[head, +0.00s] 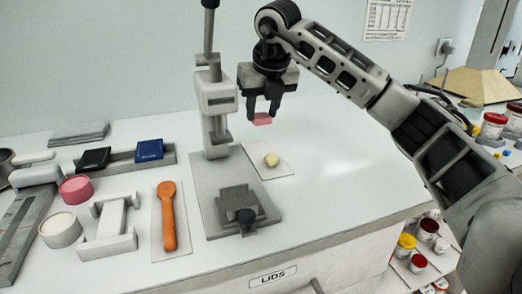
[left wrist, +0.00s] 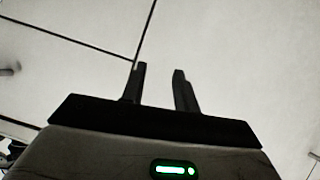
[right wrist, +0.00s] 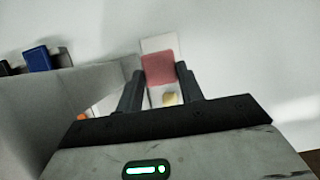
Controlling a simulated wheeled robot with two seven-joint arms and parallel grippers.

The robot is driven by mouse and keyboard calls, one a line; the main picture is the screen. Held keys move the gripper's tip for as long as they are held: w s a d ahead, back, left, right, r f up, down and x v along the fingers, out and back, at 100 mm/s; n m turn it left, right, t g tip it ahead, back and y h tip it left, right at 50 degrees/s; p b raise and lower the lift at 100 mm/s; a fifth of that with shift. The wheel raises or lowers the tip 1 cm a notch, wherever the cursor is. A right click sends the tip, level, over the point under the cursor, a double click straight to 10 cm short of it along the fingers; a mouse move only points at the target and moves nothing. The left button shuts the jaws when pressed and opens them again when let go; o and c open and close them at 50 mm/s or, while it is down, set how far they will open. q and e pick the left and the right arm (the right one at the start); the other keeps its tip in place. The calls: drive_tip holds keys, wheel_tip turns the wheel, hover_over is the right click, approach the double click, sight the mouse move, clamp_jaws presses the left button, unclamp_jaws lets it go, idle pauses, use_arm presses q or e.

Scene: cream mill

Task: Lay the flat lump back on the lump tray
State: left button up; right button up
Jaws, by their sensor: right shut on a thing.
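My right gripper (head: 262,112) is shut on a flat pinkish-red lump (head: 262,119). It holds the lump in the air behind and above a thin white tray (head: 285,165) on the counter. A pale yellow lump (head: 271,159) lies on that tray. In the right wrist view the red lump (right wrist: 159,69) sits between the fingertips and covers part of the white tray (right wrist: 160,43); the yellow lump (right wrist: 170,99) shows below it. My left gripper (left wrist: 158,72) is open and empty in the left wrist view, over a pale tiled surface; it does not show in the head view.
A grey press stand (head: 214,100) rises just left of the right gripper. Left of it are an orange spoon (head: 167,215), a white cradle (head: 110,228), pink (head: 76,189) and white round tubs (head: 60,229), and blue (head: 149,150) and black blocks (head: 94,159). The counter right of the tray is clear.

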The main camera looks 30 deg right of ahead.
drive_tip(key=shift+f, duration=3.5)
drive_tip(key=shift+f+b, duration=0.2)
drive_tip(key=shift+b, duration=0.15)
drive_tip(key=o, duration=0.8)
drive_tip(key=shift+c, duration=0.2)
drive_tip(key=shift+r, duration=0.15)
drive_tip(key=shift+r, duration=0.25)
drive_tip(key=p+v, duration=0.1)
drive_tip(key=v, duration=1)
drive_tip(key=shift+s+r, duration=0.2)
drive_tip(key=shift+r, duration=0.1)
